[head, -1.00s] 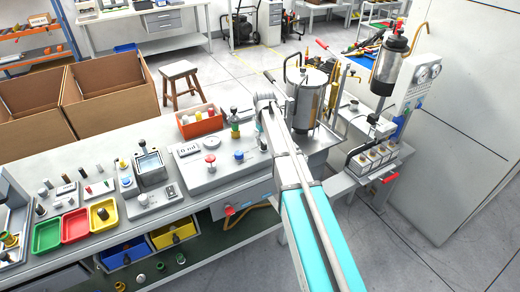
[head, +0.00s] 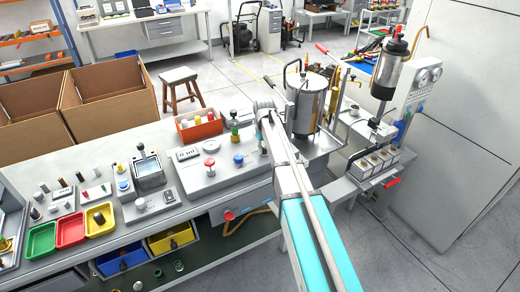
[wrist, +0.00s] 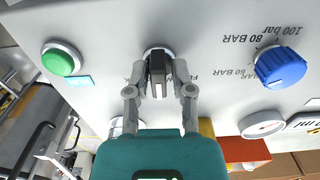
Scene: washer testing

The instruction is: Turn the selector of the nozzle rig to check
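The selector (wrist: 159,72) is a dark knob with a narrow grip on a pale panel, with upside-down lettering beside it in the wrist view. My gripper (wrist: 159,78) has its two grey fingers on either side of the knob's grip and appears closed on it. The exact finger contact is hard to make out. In the head view my arm covers the gripper and the selector. A blue knob (wrist: 281,66) with bar markings is to the right in the wrist view, and a green button (wrist: 62,60) is to the left.
A round gauge (wrist: 263,124) is beyond the blue knob.

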